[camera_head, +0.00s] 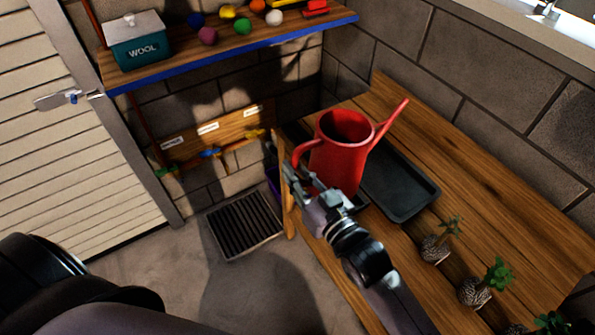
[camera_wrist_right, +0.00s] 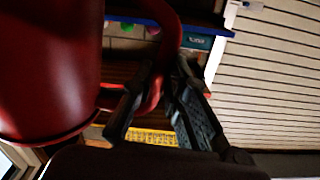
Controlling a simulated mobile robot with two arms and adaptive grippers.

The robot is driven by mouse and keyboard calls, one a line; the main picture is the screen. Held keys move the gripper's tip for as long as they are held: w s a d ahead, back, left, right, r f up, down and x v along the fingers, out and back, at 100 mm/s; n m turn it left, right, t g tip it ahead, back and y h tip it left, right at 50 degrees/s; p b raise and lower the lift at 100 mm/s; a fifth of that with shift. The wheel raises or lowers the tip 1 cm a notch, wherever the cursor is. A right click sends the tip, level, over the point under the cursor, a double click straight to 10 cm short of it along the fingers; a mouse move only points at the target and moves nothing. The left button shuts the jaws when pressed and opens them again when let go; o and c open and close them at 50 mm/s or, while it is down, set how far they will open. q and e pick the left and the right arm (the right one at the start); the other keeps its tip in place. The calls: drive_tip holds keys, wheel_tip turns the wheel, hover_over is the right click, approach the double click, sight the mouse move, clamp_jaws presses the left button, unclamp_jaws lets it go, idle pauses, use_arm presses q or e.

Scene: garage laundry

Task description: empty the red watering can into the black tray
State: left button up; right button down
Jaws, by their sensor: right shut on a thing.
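The red watering can (camera_head: 338,155) is upright at the left end of the wooden bench in the head view, its spout pointing up and right over the black tray. In the right wrist view the can body (camera_wrist_right: 50,70) fills the left side. My right gripper (camera_head: 296,172) is shut on the can's handle (camera_head: 303,152); its fingers also show in the wrist view (camera_wrist_right: 160,100). Whether the can touches the bench is unclear. The black tray (camera_head: 420,198) lies on the bench, partly hidden behind the can. My left gripper is not in view.
Small potted plants (camera_head: 436,248) stand along the near right of the bench (camera_head: 500,200). A shelf (camera_head: 230,45) with a teal wool box (camera_head: 138,45) and coloured balls hangs at upper left. A floor grate (camera_head: 243,223) lies left of the bench.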

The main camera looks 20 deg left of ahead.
sight(306, 147)
wheel_tip(306, 147, up, 5)
drive_tip(key=m+p, duration=0.2)
drive_tip(key=m, duration=0.1)
drive_tip(key=shift+a+f+m, duration=0.1)
drive_tip(key=shift+f+m, duration=0.05)
drive_tip(key=shift+m, duration=0.15)
drive_tip(key=shift+w+d+r+m, duration=0.7)
drive_tip(key=shift+w+r+m, duration=0.25)
drive_tip(key=shift+m, duration=0.25)
drive_tip(key=w+d+r+m+p, duration=0.3)
drive_tip(key=w+d+r+m, duration=0.3)
drive_tip(key=w, duration=0.2)
drive_tip(key=shift+w+d+r+m, duration=0.25)
drive_tip(key=shift+w+r+m, duration=0.05)
drive_tip(key=shift+w+m, duration=0.1)
idle(1.7)
